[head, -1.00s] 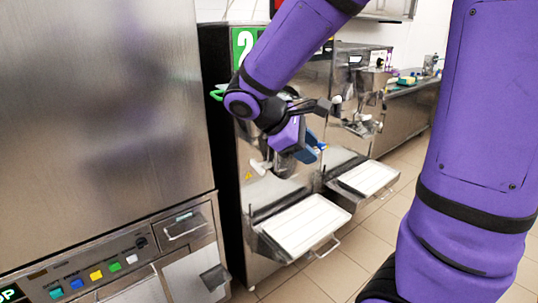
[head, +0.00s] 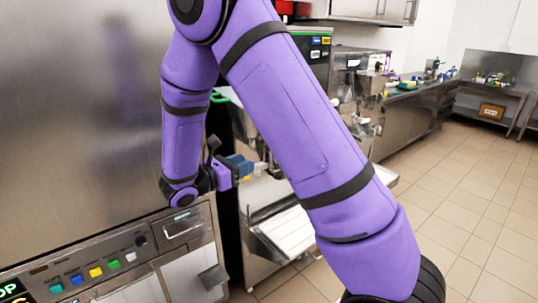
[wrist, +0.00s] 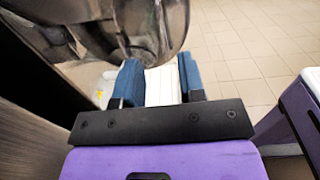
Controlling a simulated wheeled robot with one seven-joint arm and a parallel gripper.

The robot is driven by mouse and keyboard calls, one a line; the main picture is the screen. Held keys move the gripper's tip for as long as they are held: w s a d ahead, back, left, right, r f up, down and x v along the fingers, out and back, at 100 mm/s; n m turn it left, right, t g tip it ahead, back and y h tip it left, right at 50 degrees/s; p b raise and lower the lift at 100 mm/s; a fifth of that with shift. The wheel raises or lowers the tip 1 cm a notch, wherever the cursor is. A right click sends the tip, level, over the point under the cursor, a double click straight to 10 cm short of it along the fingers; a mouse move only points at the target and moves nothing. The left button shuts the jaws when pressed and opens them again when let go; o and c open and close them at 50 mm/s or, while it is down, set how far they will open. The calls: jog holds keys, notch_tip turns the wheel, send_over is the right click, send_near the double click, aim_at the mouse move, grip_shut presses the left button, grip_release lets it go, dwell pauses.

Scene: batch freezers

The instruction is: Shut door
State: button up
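My gripper (head: 242,166), with blue fingertips, is in front of the black-sided batch freezer (head: 226,132) in the head view. In the wrist view my gripper (wrist: 161,82) has its two blue fingers apart, with nothing held between them. A shiny, rounded steel piece (wrist: 125,30) of the freezer front fills the upper left there, close beyond the fingers. I cannot tell for sure that it is the door. My arm hides most of the freezer front in the head view, so how far the door stands open cannot be seen.
A white tray shelf (head: 285,228) juts out low on the freezer. A large steel cabinet (head: 80,110) with colored buttons stands at the left. Another machine (head: 358,85) and a counter (head: 420,110) stand farther right. The tiled floor (head: 465,195) at the right is clear.

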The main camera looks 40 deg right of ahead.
aim_at(271, 167)
jog(key=d, duration=1)
jog(key=shift+w+d, duration=0.1)
jog(key=shift+w, duration=0.15)
grip_shut()
